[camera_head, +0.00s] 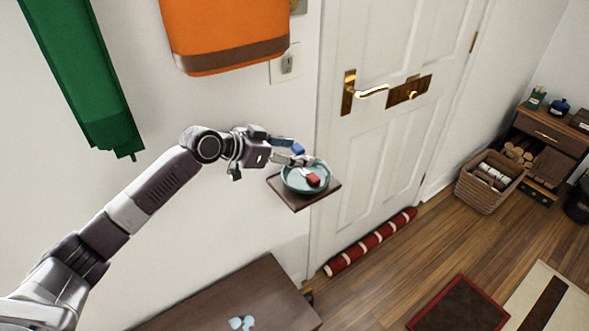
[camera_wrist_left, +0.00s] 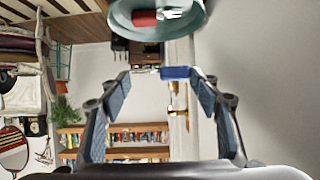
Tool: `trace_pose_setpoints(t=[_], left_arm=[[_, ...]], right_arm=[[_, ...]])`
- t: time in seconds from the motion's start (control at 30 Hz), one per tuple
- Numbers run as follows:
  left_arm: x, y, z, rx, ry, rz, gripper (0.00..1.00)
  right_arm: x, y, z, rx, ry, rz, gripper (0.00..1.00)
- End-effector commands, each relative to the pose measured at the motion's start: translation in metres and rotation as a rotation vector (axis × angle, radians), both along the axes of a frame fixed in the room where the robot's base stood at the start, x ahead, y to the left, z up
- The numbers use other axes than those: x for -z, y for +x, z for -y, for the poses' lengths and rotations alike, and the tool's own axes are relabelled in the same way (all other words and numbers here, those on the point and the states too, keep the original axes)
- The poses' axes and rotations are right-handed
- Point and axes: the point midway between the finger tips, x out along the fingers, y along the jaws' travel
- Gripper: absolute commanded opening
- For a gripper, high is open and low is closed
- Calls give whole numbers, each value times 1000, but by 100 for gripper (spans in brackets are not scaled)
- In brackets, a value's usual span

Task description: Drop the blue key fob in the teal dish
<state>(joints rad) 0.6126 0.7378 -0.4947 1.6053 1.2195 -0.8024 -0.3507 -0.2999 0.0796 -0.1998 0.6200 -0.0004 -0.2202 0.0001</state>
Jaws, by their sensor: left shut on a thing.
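The teal dish (camera_head: 290,184) sits on a small dark wooden wall shelf (camera_head: 296,205) beside the door. A red key fob (camera_head: 312,179) with metal keys lies in it. The dish (camera_wrist_left: 118,22) and the red fob (camera_wrist_left: 144,18) also show at the top of the left wrist view. My left gripper (camera_head: 298,156) is at the dish's upper left edge, above it. It is shut on the blue key fob (camera_wrist_left: 175,73), which spans between the fingertips (camera_wrist_left: 163,73) with a metallic part at its left. My right gripper is out of view.
The white door (camera_head: 400,140) with its brass handle is just right of the shelf. An orange cloth (camera_head: 225,30) and a green one (camera_head: 80,80) hang on the wall. A dark bench (camera_head: 235,295) is below. Open air lies right of the dish.

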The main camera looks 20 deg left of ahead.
Motion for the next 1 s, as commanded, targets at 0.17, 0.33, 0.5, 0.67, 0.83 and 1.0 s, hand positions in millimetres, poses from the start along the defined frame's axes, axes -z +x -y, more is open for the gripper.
trace_pose_setpoints(t=[0.17,0.33,0.5,0.67,0.83,1.0], left_arm=[[19,-3,3,3,0,-6,35],[47,-3,4,3,-1,-12,35],[63,-1,1,3,0,-8,35],[66,0,0,4,0,-6,35],[67,0,0,4,0,-6,35],[73,0,0,4,0,-6,35]], right_arm=[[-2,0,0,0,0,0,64],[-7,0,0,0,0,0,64],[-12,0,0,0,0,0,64],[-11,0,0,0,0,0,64],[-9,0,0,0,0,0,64],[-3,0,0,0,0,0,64]])
